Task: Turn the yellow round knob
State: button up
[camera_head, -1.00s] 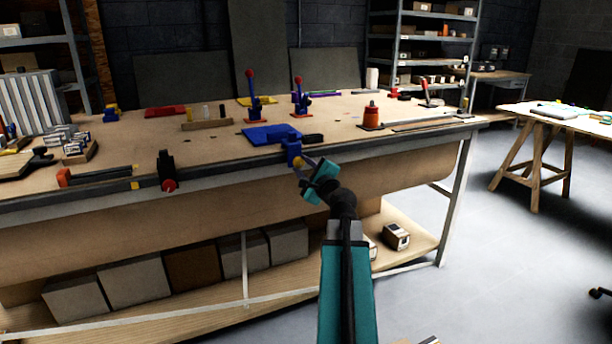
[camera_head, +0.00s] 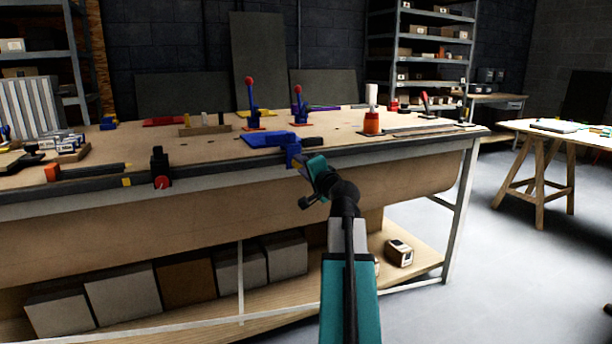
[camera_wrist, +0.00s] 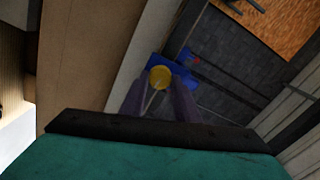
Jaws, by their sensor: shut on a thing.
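The yellow round knob (camera_wrist: 160,77) shows in the wrist view between the tips of my gripper (camera_wrist: 161,88). It sits on the front of a blue clamp-like fixture (camera_wrist: 176,68). In the head view the blue fixture (camera_head: 268,139) is mounted at the front edge of the workbench, and my gripper (camera_head: 301,162) reaches up to its lower front. The two purple fingers are shut on the knob. In the head view the knob is hidden behind my gripper and wrist.
The wooden workbench (camera_head: 225,153) holds two red-topped levers (camera_head: 251,100), an orange and white bottle-like thing (camera_head: 372,120) and a black clamp with a red knob (camera_head: 161,168) at the front edge. Several boxes (camera_head: 186,283) stand on the lower shelf.

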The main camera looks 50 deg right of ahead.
jog(key=shift+f+n+b, duration=0.15)
jog(key=shift+n+b, duration=0.65)
jog(key=shift+n, duration=0.3)
jog(key=o, duration=1.1)
jog(key=shift+c, duration=0.2)
jog(key=shift+s, duration=0.1)
